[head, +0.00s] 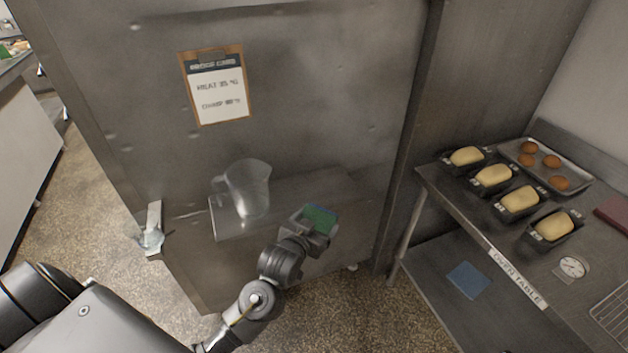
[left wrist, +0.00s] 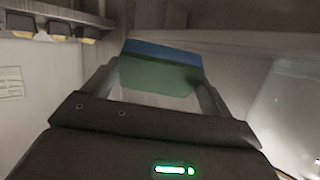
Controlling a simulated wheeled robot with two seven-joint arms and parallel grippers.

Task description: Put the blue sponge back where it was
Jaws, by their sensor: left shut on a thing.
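The sponge (head: 320,216) is in my left gripper (head: 318,226). It shows a green face and a blue layer. In the left wrist view the sponge (left wrist: 160,75) sits between the two fingers, with its blue edge on the far side. My left gripper is shut on it, at the front right of a metal ledge (head: 312,188) on a steel panel. I cannot tell whether the sponge touches the ledge. My right gripper is not in view.
A clear jug (head: 246,188) stands on the ledge, left of my gripper. A card (head: 214,86) hangs above. At right, the oven table (head: 470,222) holds loaf tins, a bun tray (head: 584,178) and a dial (head: 571,267). A blue flat square (head: 468,280) lies on its lower shelf.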

